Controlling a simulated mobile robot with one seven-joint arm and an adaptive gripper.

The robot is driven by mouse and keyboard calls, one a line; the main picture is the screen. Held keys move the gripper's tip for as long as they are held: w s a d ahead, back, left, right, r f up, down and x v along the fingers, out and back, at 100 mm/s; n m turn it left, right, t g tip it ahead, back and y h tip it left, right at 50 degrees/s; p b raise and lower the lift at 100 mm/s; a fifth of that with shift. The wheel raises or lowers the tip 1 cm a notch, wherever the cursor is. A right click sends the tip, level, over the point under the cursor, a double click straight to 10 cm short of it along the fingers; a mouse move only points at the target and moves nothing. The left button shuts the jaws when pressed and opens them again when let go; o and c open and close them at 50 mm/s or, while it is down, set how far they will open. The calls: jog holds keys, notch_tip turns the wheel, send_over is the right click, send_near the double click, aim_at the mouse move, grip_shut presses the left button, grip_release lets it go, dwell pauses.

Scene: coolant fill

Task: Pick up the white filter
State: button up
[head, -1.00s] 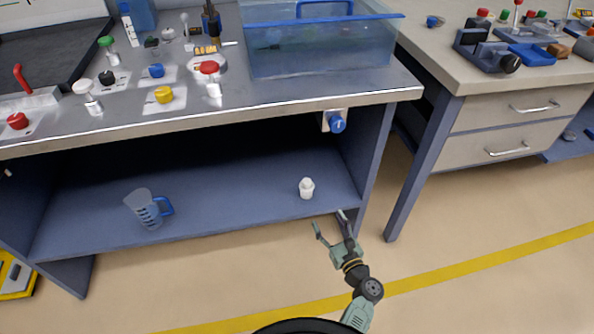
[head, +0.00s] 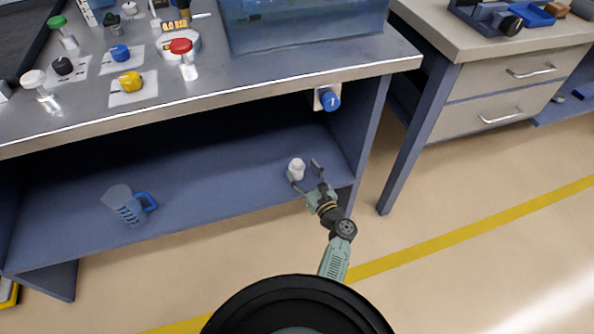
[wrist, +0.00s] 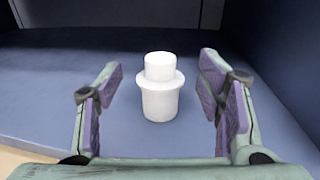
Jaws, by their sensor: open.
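The white filter (head: 297,168) stands upright on the lower shelf under the bench, near its right end. In the wrist view the filter (wrist: 160,88) shows a narrower top, a flange and a wider round body. My gripper (head: 305,171) is open at the front of the shelf. In the wrist view its two fingers (wrist: 160,85) stand apart, one on each side of the filter, with a gap on both sides. The filter is roughly centred between them and no contact shows.
A blue-handled measuring jug (head: 127,207) stands on the shelf (head: 210,185) to the left. The bench's right side panel (head: 362,120) is close to my gripper. The bench top (head: 250,78) overhangs the shelf, with a blue knob (head: 330,100) at its front edge. The shelf between jug and filter is clear.

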aim_at(299, 167)
jog(key=b+x, duration=0.1)
jog(key=x, duration=0.3)
jog(key=shift+w+a+f, duration=0.1)
jog(key=shift+w+f, duration=0.1)
jog(key=shift+w, duration=0.05)
jog(key=shift+c, duration=0.5)
jog(key=c, duration=1.2)
